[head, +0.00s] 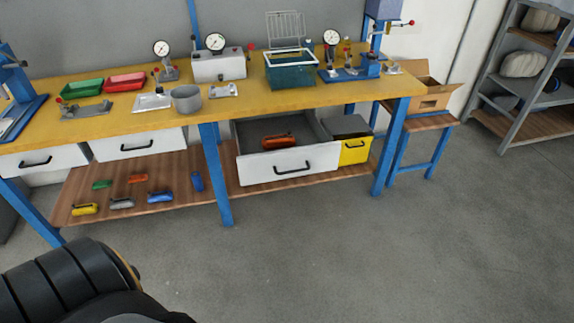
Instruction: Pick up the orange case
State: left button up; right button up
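An orange case (278,142) with dark parts lies inside an open white drawer (262,168) under the workbench. A second, smaller-looking orange case (138,179) lies on the wooden lower shelf at the left, among cases of other colours. I cannot tell from the picture which of the two is meant. A dark arm link of mine fills the bottom left corner, far from both cases. Neither gripper shows in the head view.
The yellow-topped workbench (290,101) has blue legs and carries gauges, trays and a pot. Green, yellow, grey and blue cases lie on the lower shelf (178,168). A yellow bin (354,152) stands right of the drawer. The grey floor (350,260) in front is clear.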

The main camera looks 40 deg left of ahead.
aim_at(278, 141)
jog(key=u, duration=2.45)
jog(key=i+z, duration=0.15)
jog(key=z, duration=0.2)
jog(key=i+l+z, duration=0.1)
jog(key=z, duration=0.3)
jog(key=i+z, duration=0.2)
jog(key=z, duration=0.15)
